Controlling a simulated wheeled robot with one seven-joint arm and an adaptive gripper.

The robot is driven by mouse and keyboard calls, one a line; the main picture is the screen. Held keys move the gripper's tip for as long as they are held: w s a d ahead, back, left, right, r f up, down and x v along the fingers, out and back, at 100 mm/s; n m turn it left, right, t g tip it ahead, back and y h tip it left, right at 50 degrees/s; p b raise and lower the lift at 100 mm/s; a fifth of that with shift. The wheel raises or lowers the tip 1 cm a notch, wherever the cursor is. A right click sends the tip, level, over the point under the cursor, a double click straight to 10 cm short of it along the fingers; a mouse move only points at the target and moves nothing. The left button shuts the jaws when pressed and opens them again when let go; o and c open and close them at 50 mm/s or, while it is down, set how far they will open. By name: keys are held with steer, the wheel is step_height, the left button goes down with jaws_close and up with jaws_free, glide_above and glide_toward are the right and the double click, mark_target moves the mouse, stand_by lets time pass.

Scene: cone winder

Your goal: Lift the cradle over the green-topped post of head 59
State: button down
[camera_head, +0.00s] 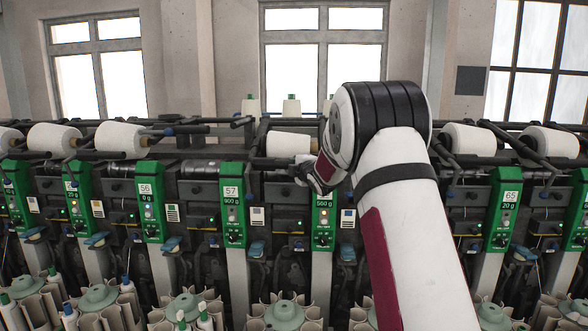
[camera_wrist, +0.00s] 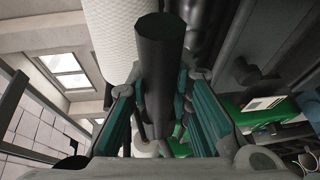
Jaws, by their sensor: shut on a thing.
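My gripper (camera_head: 304,174) is at the middle head, partly hidden by my arm. In the wrist view its teal-padded fingers (camera_wrist: 158,98) are closed around a dark round bar (camera_wrist: 161,45), which appears to be the cradle's handle. A white yarn package (camera_wrist: 113,38) lies just left of the bar; in the head view a white package (camera_head: 288,144) shows behind my gripper. The green-faced post (camera_head: 322,218) below my gripper reads 560 g; its head number is hidden, so I cannot confirm it is 59. Whether the cradle is clear of the post top cannot be told.
Neighbouring green posts stand at left, 57 (camera_head: 232,212) and 56 (camera_head: 151,209), and at right, 65 (camera_head: 503,208). Other cradles with white packages (camera_head: 469,140) line the machine. Pale bobbin holders (camera_head: 285,314) crowd the front below.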

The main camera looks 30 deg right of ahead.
step_height(320, 180, up, 11)
steer(key=s+a+p, duration=0.1)
steer(key=p, duration=0.1)
steer(key=shift+s, duration=0.25)
steer(key=shift+f, duration=0.2)
steer(key=c, duration=1.4)
jaws_free()
steer(key=shift+c, duration=0.2)
steer(key=v, duration=1.2)
steer(key=shift+f, duration=0.15)
